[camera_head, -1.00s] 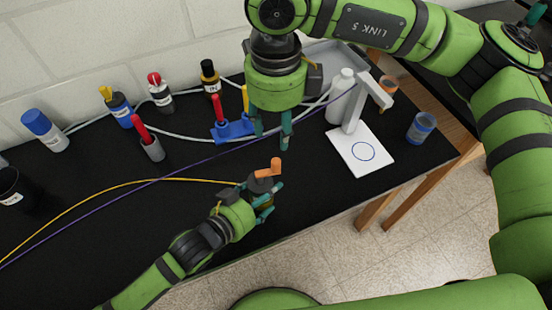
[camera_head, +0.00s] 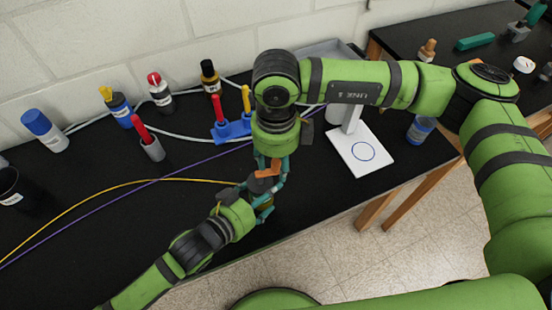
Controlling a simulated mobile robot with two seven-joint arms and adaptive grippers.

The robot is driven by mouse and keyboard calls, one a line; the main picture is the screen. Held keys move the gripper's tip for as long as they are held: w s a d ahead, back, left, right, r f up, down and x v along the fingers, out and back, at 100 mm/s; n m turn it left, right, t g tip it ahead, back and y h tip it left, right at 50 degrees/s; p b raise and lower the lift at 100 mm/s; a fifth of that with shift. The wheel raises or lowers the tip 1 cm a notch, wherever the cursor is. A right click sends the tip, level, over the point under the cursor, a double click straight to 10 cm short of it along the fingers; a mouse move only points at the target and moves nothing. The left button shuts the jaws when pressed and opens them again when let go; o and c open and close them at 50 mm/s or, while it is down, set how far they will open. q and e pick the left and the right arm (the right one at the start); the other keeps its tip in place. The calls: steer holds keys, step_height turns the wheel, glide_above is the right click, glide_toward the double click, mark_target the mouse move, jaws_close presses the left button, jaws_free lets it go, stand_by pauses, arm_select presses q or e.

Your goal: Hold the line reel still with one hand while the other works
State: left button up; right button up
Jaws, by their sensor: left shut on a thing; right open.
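The line reel (camera_head: 264,184) stands on the black bench near its front edge, with a dark body and an orange crank on top. Much of it is hidden by both grippers. My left gripper (camera_head: 266,207) is shut on the reel low on its side, coming from the lower left. My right gripper (camera_head: 270,170) is open and points down from above, its teal fingers on either side of the orange crank. I cannot tell whether they touch it. A yellow line (camera_head: 150,182) runs from the reel to the left.
A blue holder with a red and a yellow stick (camera_head: 232,130) stands behind the reel. A white stand with a blue circle (camera_head: 362,153) and a blue jar (camera_head: 420,129) are at right. Several bottles line the wall. A purple cable (camera_head: 110,205) crosses the bench.

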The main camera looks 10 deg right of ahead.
jaws_close()
steer(key=shift+w+n, duration=0.1)
steer(key=shift+n, duration=0.2)
stand_by(0.5)
steer(key=shift+w+a+n, duration=0.2)
steer(key=shift+w+n, duration=0.1)
steer(key=shift+n, duration=0.9)
steer(key=shift+w+a+n, duration=0.15)
steer(key=shift+w+n, duration=0.2)
steer(key=shift+n, duration=0.85)
steer(key=shift+w+a+n, duration=0.2)
steer(key=shift+w+n, duration=0.1)
steer(key=shift+n, duration=0.9)
jaws_free()
